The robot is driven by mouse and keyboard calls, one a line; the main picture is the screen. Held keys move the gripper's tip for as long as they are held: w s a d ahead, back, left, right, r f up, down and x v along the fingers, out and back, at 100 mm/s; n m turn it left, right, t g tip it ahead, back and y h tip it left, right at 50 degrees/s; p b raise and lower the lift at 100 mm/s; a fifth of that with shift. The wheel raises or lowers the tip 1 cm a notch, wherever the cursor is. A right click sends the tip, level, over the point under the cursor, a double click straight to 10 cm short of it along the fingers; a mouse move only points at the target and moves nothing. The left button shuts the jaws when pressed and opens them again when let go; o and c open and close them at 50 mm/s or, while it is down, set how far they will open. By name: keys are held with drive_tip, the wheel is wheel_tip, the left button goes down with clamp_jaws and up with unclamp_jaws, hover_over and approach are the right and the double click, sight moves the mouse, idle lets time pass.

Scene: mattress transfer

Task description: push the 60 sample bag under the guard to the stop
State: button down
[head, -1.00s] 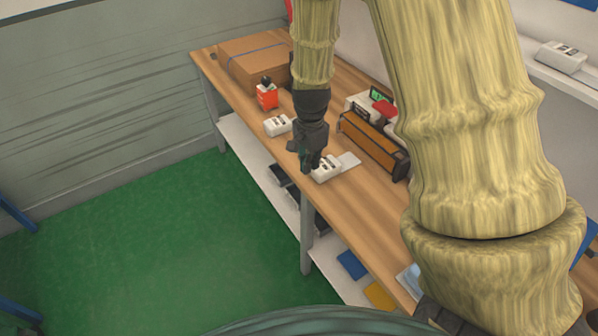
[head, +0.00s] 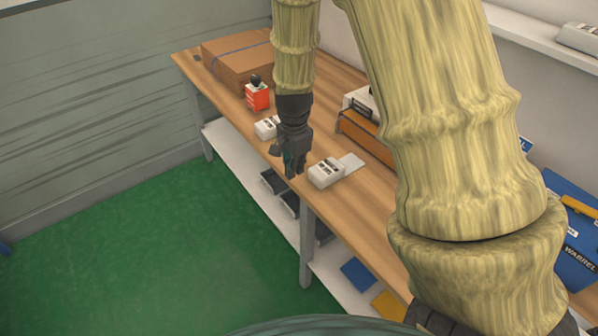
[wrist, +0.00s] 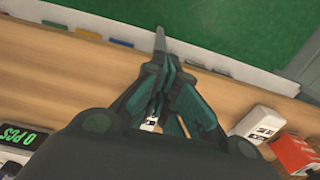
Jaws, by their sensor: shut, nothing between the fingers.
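A white bag with dark printing (head: 326,172) lies on the bench near its front edge, against a flat pale plate (head: 352,162). A second white bag (head: 267,127) lies farther along, partly behind my gripper; it also shows in the wrist view (wrist: 259,128). I cannot read which is marked 60. An orange-brown guard with dark ends (head: 365,137) stands behind the near bag, partly hidden by my arm. My gripper (head: 291,172) is shut and empty, pointing down just left of the near bag, at the bench's front edge. Its fingers (wrist: 168,64) show together in the wrist view.
A red-orange box with a black top (head: 257,96) and a large cardboard box (head: 238,60) stand at the far end. A green-lit counter display (wrist: 18,138) shows in the wrist view. The bench's front edge drops to a lower shelf and green floor.

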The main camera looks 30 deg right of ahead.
sight(306, 189)
wheel_tip(306, 189, down, 9)
drive_tip(key=shift+r+p, duration=0.15)
drive_tip(key=shift+p, duration=0.75)
drive_tip(key=shift+w+d+p, duration=0.15)
drive_tip(key=shift+d+p, duration=0.7)
drive_tip(key=shift+d, duration=1.15)
drive_tip(key=shift+d, duration=0.1)
